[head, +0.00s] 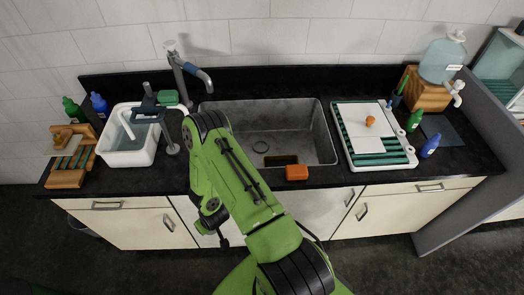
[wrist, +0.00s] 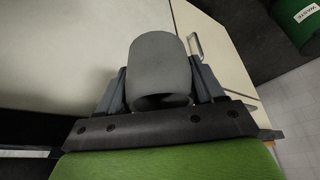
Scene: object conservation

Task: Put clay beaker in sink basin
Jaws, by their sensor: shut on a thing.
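A plain grey cylindrical vessel, matching a clay beaker (wrist: 160,62), is held in my gripper (wrist: 160,88) in the wrist view. The fingers are shut on its two sides, and its open mouth faces the palm. In the head view my gripper is low in front of the counter, left of the sink, mostly hidden by my arm, and the beaker cannot be made out. The grey sink basin (head: 300,130) is set in the black counter at the middle. Its left part is hidden behind my arm.
An orange sponge (head: 297,172) lies on the sink's front edge. A faucet (head: 182,75) stands behind its left. A white tub (head: 128,155) is at left, and a drying board (head: 350,150) with a small orange item (head: 370,121) at right. Cabinet fronts (head: 410,200) are below.

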